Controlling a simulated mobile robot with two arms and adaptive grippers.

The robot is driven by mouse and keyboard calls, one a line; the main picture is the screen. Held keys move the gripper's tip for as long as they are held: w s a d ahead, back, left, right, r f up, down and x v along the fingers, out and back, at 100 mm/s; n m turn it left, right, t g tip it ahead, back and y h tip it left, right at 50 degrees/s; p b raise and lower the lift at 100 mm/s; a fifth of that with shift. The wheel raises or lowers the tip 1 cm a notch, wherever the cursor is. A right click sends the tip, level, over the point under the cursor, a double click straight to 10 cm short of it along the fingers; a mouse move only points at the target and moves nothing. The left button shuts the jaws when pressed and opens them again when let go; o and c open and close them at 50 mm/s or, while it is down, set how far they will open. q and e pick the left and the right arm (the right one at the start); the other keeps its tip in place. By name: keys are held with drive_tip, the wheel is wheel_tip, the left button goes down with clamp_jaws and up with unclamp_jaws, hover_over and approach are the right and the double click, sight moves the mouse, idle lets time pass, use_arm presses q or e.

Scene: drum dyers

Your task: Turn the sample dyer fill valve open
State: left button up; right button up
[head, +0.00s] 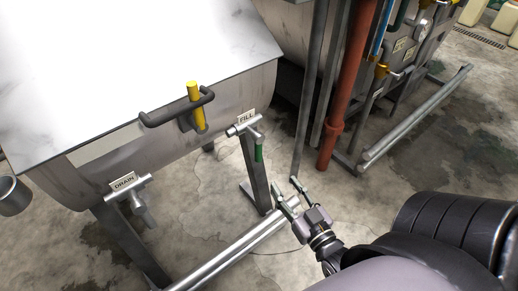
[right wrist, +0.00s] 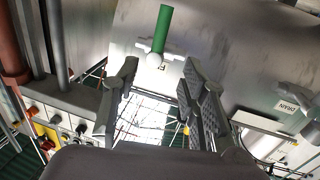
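The sample dyer (head: 110,70) is a metal tank with a white sloped top, at the upper left of the head view. Its fill valve is a grey pipe fitting under a FILL label (head: 246,118), with a green handle (head: 259,151) hanging down. In the right wrist view the green handle (right wrist: 161,30) is at top centre, beyond the fingers, and points up in that picture. My right gripper (head: 290,187) is open and empty, below and right of the handle and apart from it. It also shows in the right wrist view (right wrist: 160,85). My left gripper is not in view.
A DRAIN fitting (head: 128,187) is at the tank's lower left. A yellow handle (head: 196,105) with a dark bar is on the tank front. A red pipe (head: 345,90) and grey posts stand right of the valve. A metal floor rail (head: 235,255) runs below.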

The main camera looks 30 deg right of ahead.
sight(260, 151)
drive_tip(key=w, duration=0.5)
drive_tip(key=w+d+b, duration=0.1)
drive_tip(key=w, duration=0.8)
drive_tip(key=shift+w+d, duration=0.35)
drive_tip(key=shift+d, duration=0.05)
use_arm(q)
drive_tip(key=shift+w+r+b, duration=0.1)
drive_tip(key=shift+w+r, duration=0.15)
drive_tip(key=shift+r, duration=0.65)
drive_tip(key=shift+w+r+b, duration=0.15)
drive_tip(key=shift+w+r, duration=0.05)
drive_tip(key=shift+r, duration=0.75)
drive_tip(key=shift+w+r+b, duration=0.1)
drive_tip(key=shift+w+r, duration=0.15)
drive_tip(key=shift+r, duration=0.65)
use_arm(e)
drive_tip(key=shift+w, duration=0.7)
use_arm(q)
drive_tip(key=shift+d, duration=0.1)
use_arm(e)
clamp_jaws()
